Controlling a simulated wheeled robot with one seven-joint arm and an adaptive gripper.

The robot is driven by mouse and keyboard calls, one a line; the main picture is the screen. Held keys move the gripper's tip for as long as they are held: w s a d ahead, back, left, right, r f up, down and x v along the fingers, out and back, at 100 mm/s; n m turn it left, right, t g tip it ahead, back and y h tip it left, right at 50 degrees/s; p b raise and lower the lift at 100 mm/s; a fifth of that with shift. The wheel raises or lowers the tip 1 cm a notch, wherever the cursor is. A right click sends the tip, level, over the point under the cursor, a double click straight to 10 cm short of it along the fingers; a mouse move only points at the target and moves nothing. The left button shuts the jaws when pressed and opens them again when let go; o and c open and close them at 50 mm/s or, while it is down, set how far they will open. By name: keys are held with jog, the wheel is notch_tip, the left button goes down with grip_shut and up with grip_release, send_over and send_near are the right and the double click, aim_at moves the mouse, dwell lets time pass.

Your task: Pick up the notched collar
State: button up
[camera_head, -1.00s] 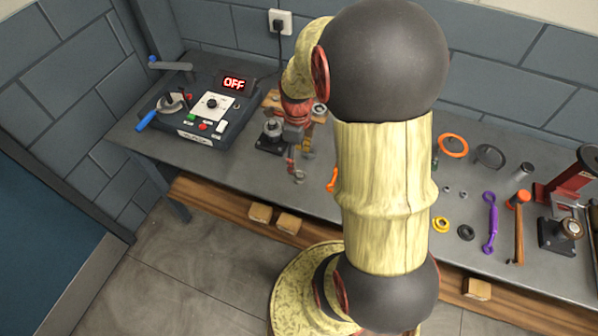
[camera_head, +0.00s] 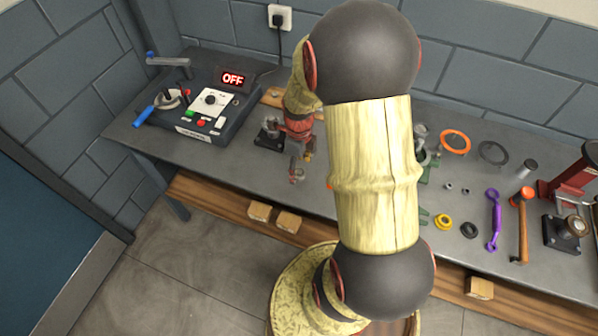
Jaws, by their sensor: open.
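I cannot tell for sure which part is the notched collar. Small ring-shaped parts lie on the bench right of my arm: a yellow ring (camera_head: 442,222) with an uneven outline and a black ring (camera_head: 468,230) beside it. Larger rings lie farther back: an orange one (camera_head: 455,141) and a dark grey one (camera_head: 493,152). My gripper (camera_head: 301,168) is open over the bench left of my arm, pointing down toward the front edge. It is far from these rings, and nothing shows between its fingers. My arm hides the middle of the bench.
A control box (camera_head: 203,108) with an OFF display stands at the back left. A dark block fixture (camera_head: 270,135) stands close left of my gripper. A purple wrench (camera_head: 493,220), an orange-headed hammer (camera_head: 522,225) and a red press (camera_head: 572,172) are at the right.

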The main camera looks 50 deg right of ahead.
jog(key=shift+f, duration=0.25)
dwell(0.3)
jog(key=shift+c, duration=1.3)
jog(key=c, duration=0.7)
jog(key=shift+c, duration=0.7)
jog(key=shift+r, duration=0.1)
